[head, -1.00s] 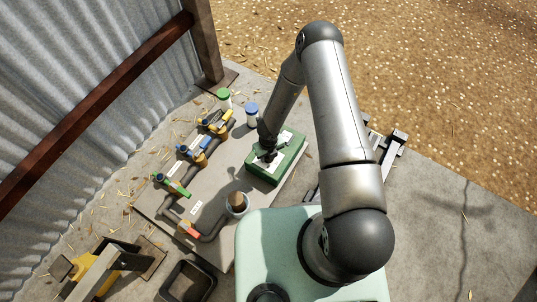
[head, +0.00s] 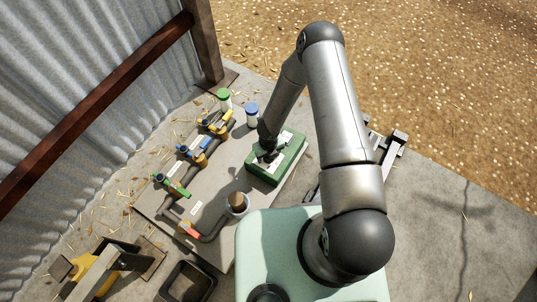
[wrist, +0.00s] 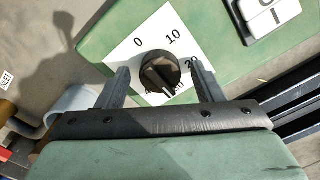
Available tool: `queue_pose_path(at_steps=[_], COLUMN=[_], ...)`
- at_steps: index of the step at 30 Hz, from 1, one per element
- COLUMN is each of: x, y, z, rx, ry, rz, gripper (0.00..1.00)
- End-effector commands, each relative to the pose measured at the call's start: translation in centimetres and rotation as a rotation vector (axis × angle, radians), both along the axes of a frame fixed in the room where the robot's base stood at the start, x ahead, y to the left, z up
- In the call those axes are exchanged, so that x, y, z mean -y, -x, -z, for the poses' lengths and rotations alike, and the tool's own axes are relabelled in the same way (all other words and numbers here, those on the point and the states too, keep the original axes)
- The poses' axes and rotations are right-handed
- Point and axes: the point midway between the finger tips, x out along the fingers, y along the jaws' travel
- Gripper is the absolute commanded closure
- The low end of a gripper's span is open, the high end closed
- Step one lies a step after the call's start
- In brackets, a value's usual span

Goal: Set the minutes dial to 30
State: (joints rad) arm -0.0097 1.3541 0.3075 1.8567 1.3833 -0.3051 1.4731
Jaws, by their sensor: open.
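The green box (head: 292,158) sits on the grey board, with my gripper (head: 266,157) low over its left part. In the wrist view the black dial knob (wrist: 158,68) stands on a white face (wrist: 124,52) on the green box (wrist: 205,22). I read 0, 10 and a partly covered 20 clockwise from the upper left; the lower numbers are mostly hidden. A pale mark on the knob points down, slightly right, toward those lower numbers. My gripper (wrist: 160,72) is open, one finger on each side of the knob, with gaps visible.
A white switch (wrist: 268,18) is on the box at the upper right. Pipes with green (head: 172,186), blue (head: 194,152) and yellow (head: 215,122) valve handles run to the left. Two capped jars (head: 252,114) (head: 224,98) are behind.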

Motion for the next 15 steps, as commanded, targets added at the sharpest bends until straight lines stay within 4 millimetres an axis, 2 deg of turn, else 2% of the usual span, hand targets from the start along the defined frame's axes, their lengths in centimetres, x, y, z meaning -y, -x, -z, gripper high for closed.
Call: queue_pose_path(at_steps=[5,15], x=[0.0,0.0], y=[-0.1,-0.1], z=[-2.0,-10.3], rx=[0.001,0.004], ry=[0.001,0.001], rz=[0.0,0.0], gripper=[0.39,0.39])
